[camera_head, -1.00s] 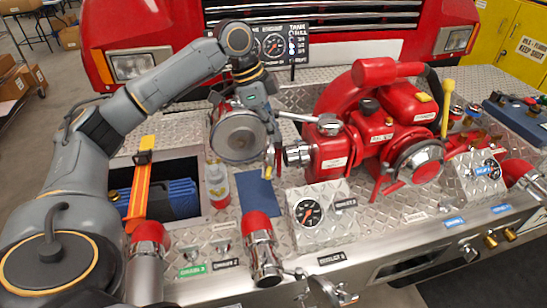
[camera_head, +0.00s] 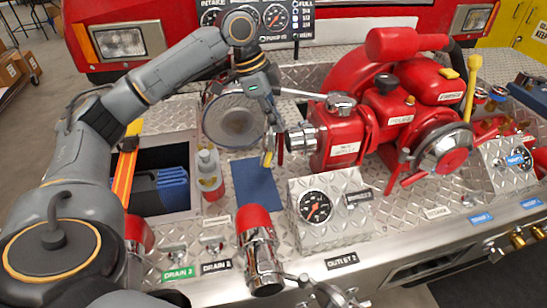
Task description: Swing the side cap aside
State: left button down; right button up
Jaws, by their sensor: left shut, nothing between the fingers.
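The red pump (camera_head: 395,125) stands on the deck at centre right. A chrome side outlet (camera_head: 300,138) sticks out of its left side. A thin red piece, seen nearly edge-on, shows between this outlet and my fingers; it may be the side cap, but I cannot tell for sure. My left gripper (camera_head: 268,156) points down just left of the outlet, its fingers shut and empty. Whether it touches the red piece is unclear. My right gripper is out of view.
A bottle (camera_head: 209,175) and a blue pad (camera_head: 256,185) lie left of the pump. An open bay (camera_head: 158,180) is further left. A gauge box (camera_head: 315,208) and a red-capped chrome outlet (camera_head: 259,250) stand in front. A yellow-handled lever (camera_head: 473,85) rises at right.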

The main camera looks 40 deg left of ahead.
aim_at(275, 143)
pick_arm(q)
notch_tip(275, 143, down, 10)
jog(key=p, duration=0.1)
jog(key=shift+s+a, duration=0.2)
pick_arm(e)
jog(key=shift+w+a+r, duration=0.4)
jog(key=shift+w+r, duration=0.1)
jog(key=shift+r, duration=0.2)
pick_arm(q)
jog(key=shift+f, duration=0.1)
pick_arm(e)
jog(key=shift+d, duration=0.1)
pick_arm(q)
jog(key=shift+p, duration=0.35)
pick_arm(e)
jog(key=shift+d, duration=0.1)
